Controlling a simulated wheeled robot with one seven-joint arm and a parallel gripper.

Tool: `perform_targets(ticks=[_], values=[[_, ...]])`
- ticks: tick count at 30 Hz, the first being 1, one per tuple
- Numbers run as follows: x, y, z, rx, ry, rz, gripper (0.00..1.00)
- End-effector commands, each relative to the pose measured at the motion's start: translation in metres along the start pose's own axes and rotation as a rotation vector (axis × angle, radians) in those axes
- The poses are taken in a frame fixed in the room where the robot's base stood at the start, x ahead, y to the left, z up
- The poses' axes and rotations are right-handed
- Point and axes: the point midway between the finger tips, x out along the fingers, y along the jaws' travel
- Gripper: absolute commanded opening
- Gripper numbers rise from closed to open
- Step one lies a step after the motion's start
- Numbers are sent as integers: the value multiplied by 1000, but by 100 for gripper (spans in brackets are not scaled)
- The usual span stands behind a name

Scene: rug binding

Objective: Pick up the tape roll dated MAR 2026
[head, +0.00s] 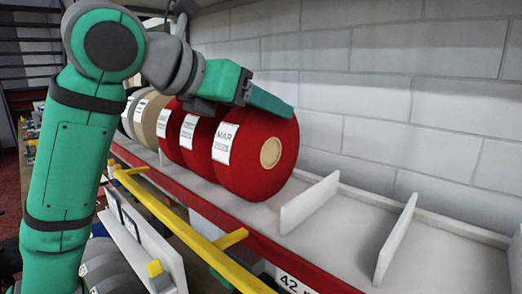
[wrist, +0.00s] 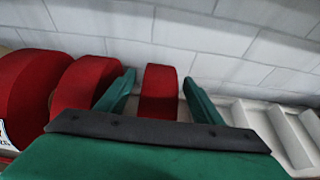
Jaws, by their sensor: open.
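A red tape roll (head: 262,140) is the nearest of three red rolls lying on their rims in a row on the shelf. Its white label reads MAR, with a year below that is too small to read surely. My gripper (head: 272,104) is over the top of this roll in the head view, where its far finger is hidden. In the wrist view the open fingers of my gripper (wrist: 158,80) stand either side of the red roll (wrist: 160,95), with gaps on both sides. The roll's lower part is hidden by my gripper body.
Two more red rolls (head: 200,138) stand close behind it, then beige and grey rolls (head: 150,118). Thin white dividers (head: 310,203) split the shelf (head: 355,232), with empty bays to the right. A block wall (head: 370,100) backs it. A yellow rail (head: 190,230) runs along the front.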

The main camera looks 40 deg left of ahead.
Motion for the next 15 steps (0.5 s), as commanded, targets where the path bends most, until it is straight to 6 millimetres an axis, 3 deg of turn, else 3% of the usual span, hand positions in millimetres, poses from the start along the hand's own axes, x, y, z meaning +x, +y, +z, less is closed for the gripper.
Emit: perform_targets(ticks=[8,15], values=[[4,0,0,0,0,0,61],[3,0,0,-1,0,0,6]])
